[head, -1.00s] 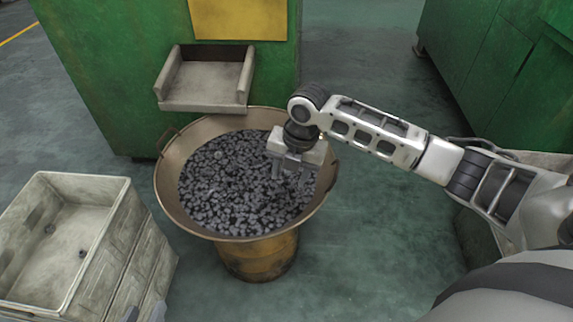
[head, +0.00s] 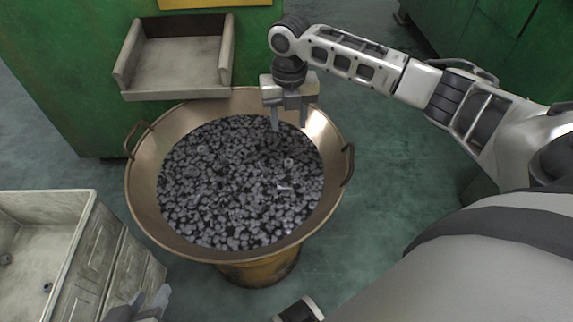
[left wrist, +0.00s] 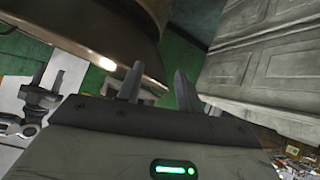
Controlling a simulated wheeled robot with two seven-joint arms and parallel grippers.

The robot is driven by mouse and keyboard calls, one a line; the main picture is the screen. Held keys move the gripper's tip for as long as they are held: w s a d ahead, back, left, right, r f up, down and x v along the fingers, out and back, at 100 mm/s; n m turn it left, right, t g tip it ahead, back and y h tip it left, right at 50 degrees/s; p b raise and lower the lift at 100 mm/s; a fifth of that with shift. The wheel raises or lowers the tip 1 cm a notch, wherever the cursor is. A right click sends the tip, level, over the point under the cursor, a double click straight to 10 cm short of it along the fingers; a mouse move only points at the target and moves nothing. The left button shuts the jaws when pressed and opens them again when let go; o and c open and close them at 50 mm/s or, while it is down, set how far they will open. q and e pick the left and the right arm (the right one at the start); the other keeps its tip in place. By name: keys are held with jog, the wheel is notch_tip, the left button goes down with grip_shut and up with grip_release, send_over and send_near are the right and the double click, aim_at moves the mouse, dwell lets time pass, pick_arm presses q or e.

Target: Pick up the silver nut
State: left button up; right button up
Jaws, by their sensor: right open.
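A wide brown pan (head: 145,190) is filled with many dark grey nuts (head: 225,190). A brighter silver piece (head: 284,187) lies among them right of centre; it is too small to tell its exact shape. My right gripper (head: 289,120) points down over the back right part of the pan, its two fingers apart with nothing seen between them. Its height above the nuts is hard to judge. My left gripper (head: 151,298) is at the bottom edge, between the pan and the grey crate. In the left wrist view its fingers (left wrist: 157,80) are apart and empty.
The grey crate (head: 85,225) stands at left with a few small dark pieces inside. A green machine (head: 60,70) with a grey chute (head: 180,94) stands behind the pan. Green floor (head: 400,180) is clear to the right.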

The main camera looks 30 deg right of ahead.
jog(key=b, duration=0.2)
send_over(289, 163)
notch_tip(289, 163, down, 7)
jog(key=shift+w+f, duration=0.1)
jog(key=shift+f, duration=0.45)
notch_tip(289, 163, down, 4)
jog(key=shift+b, duration=1)
jog(key=shift+f, duration=0.65)
pick_arm(q)
jog(key=r, duration=0.1)
jog(key=d+r+t+h, duration=0.1)
jog(key=r+t, duration=0.1)
jog(key=shift+w+d+r, duration=0.1)
jog(key=shift+w+d, duration=0.15)
jog(key=shift+w, duration=0.05)
pick_arm(e)
jog(key=shift+r, duration=0.1)
grip_shut()
